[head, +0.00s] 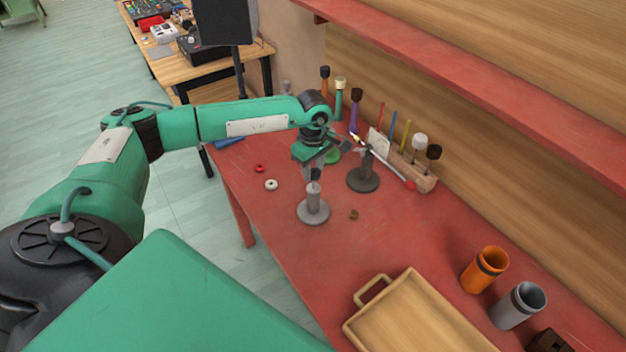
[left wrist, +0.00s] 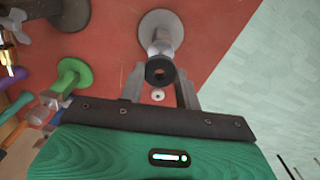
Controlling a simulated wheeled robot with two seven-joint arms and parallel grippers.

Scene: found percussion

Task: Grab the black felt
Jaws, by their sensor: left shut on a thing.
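My left gripper (head: 314,176) points down over a grey stand (head: 313,212) with a short upright post on a round base. In the left wrist view the black felt (left wrist: 160,71), a small dark ring, sits between the two fingers of the left gripper, and they are shut on it. The grey stand also shows there (left wrist: 161,27), with its post right behind the ring. I cannot tell whether the ring still touches the post. In the head view the fingers mostly hide the ring. My right gripper is in neither view.
A red ring (head: 259,168), a white ring (head: 271,185) and a brown piece (head: 354,215) lie on the red table (head: 290,255). A dark stand (head: 363,181) and a wooden block (head: 424,180) with mallets stand behind. A wooden tray (head: 418,318) and orange cup (head: 484,270) are nearer.

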